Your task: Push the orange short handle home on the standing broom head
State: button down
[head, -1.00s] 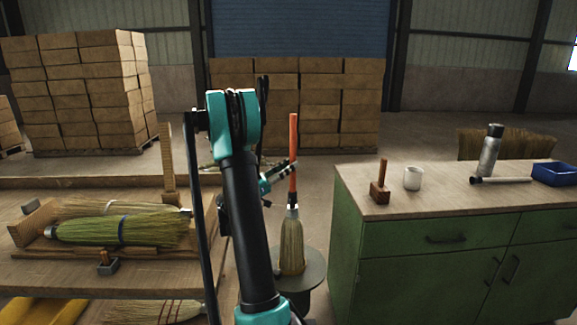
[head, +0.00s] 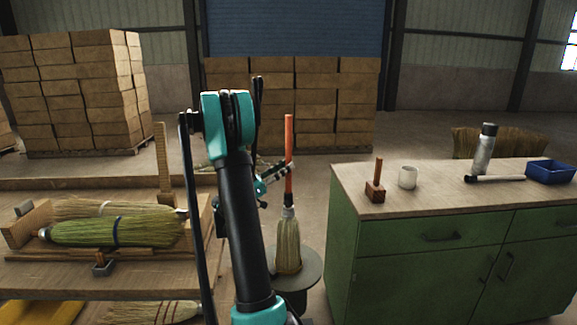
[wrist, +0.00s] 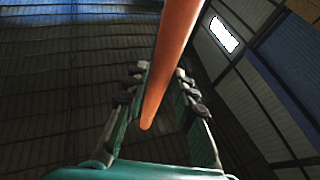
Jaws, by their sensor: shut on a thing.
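The orange short handle (head: 289,150) stands upright above the broom head (head: 288,245), in line with it. Its lower end meets the dark and pale collar (head: 289,205) at the top of the bristles; how deep it sits I cannot tell. The broom head stands on a round grey stand (head: 311,268). My gripper (head: 276,180) is shut on the handle's lower half, reaching in from the left. In the wrist view the handle (wrist: 172,50) runs between the two fingers of my gripper (wrist: 160,80). The broom head does not show there.
A wooden bench (head: 50,275) with bundled brooms (head: 115,232) is on the left. Stacked boxes (head: 335,100) stand behind.

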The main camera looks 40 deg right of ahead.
jog(key=shift+f, duration=0.4)
dwell(0.4)
jog(key=c, duration=1.2)
grip_release()
jog(key=shift+o, duration=0.2)
jog(key=shift+r, duration=0.1)
notch_tip(320, 180, up, 10)
jog(key=shift+a, duration=0.15)
